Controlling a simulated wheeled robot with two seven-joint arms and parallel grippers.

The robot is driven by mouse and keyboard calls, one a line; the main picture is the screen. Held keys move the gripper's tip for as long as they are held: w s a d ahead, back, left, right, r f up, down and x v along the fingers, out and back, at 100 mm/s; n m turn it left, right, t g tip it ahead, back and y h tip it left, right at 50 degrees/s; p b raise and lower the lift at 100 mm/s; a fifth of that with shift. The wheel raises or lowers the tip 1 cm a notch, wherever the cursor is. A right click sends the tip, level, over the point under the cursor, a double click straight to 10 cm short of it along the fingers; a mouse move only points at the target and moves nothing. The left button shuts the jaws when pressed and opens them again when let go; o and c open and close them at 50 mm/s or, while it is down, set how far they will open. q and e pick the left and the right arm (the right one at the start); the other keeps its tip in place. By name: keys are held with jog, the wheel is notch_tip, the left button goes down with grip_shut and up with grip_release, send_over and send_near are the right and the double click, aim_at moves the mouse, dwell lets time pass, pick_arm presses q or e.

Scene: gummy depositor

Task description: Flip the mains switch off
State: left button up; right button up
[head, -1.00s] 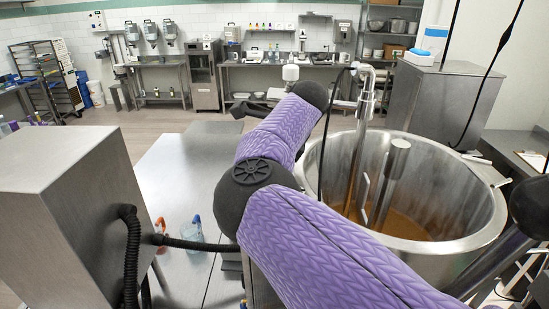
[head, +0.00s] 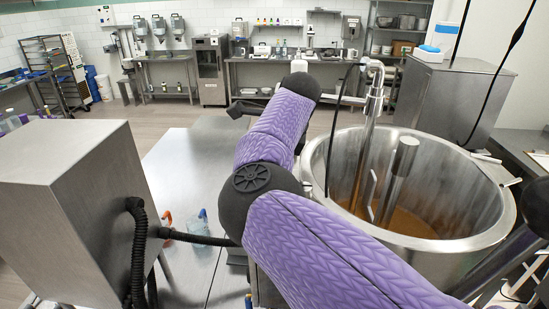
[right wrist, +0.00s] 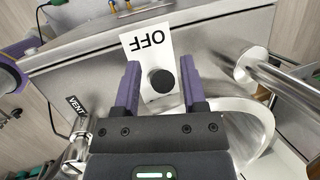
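In the right wrist view, a white plate marked OFF (right wrist: 144,42) with a round black knob (right wrist: 161,81) sits on a steel panel (right wrist: 85,75). The lettering appears upside down. My right gripper (right wrist: 160,70) is open, its two purple fingers on either side of the knob. Gaps show between the fingers and the knob. No other switch marking shows on the plate. In the head view, a purple arm of mine crosses the middle and the switch cannot be made out. My left gripper is not in view.
A label marked VENT (right wrist: 76,106) and a metal fitting are at lower left in the wrist view; a steel pipe (right wrist: 285,85) is at right. In the head view, a large steel kettle (head: 478,190) stands right of the arm, and a steel box (head: 75,200) with black hoses at left.

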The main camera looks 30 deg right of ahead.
jog(key=shift+o, duration=0.3)
jog(key=shift+r, duration=0.15)
jog(key=b+v, duration=0.3)
jog(key=v, duration=0.6)
jog(key=shift+s+r, duration=0.15)
jog(key=shift+r, duration=0.15)
